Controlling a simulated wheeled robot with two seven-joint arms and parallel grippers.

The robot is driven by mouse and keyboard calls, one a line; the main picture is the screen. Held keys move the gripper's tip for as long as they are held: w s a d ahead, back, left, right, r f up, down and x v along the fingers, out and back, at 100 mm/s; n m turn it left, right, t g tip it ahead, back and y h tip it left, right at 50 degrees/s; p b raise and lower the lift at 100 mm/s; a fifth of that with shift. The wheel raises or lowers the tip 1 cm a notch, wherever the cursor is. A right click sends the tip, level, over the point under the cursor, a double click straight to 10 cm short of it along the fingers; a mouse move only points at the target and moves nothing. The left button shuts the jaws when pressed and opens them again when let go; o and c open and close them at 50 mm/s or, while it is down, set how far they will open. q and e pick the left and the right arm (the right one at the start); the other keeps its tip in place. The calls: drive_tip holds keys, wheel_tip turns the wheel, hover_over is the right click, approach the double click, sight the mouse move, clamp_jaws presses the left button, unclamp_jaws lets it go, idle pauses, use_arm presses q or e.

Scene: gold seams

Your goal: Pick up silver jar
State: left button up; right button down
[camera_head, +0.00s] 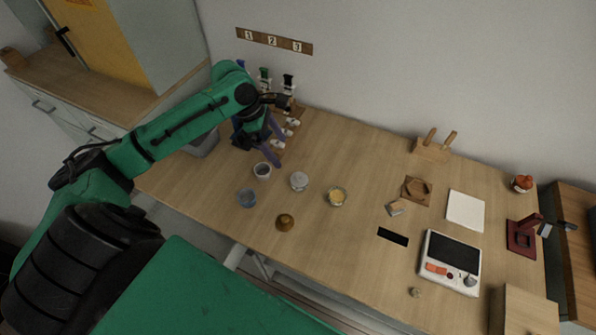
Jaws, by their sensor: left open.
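A small round jar with a silvery-grey top (299,181) stands upright on the wooden table, left of the middle; I take it as the silver jar. My left gripper (281,150) reaches in from the left above the table, behind and to the left of this jar. Its purple fingers are spread apart with no jar between them, and it is apart from the silver jar. My right gripper does not show.
Close around are a dark-filled cup (262,171), a blue jar (246,197), a brown bowl (285,222) and a gold-filled jar (336,196). A rack of bottles (288,84) stands behind the gripper. A scale (450,262) sits at right.

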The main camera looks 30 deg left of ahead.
use_arm(q)
hover_over(300, 180)
drive_tip(key=a, duration=0.3)
drive_tip(key=f, duration=0.4)
drive_tip(key=f+p, duration=0.1)
drive_tip(key=f, duration=0.1)
drive_tip(key=shift+s+d, duration=0.2)
drive_tip(key=shift+s, duration=0.2)
drive_tip(key=x, duration=0.5)
drive_tip(key=shift+w+f+p, duration=0.1)
drive_tip(key=shift+f+p, duration=0.3)
drive_tip(key=shift+d+f, duration=0.3)
drive_tip(key=shift+f, duration=0.05)
drive_tip(key=shift+a, duration=0.1)
drive_tip(key=c, duration=0.9)
clamp_jaws()
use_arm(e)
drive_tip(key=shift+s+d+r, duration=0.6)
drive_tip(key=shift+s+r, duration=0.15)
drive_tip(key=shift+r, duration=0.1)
use_arm(q)
drive_tip(key=shift+r, duration=0.15)
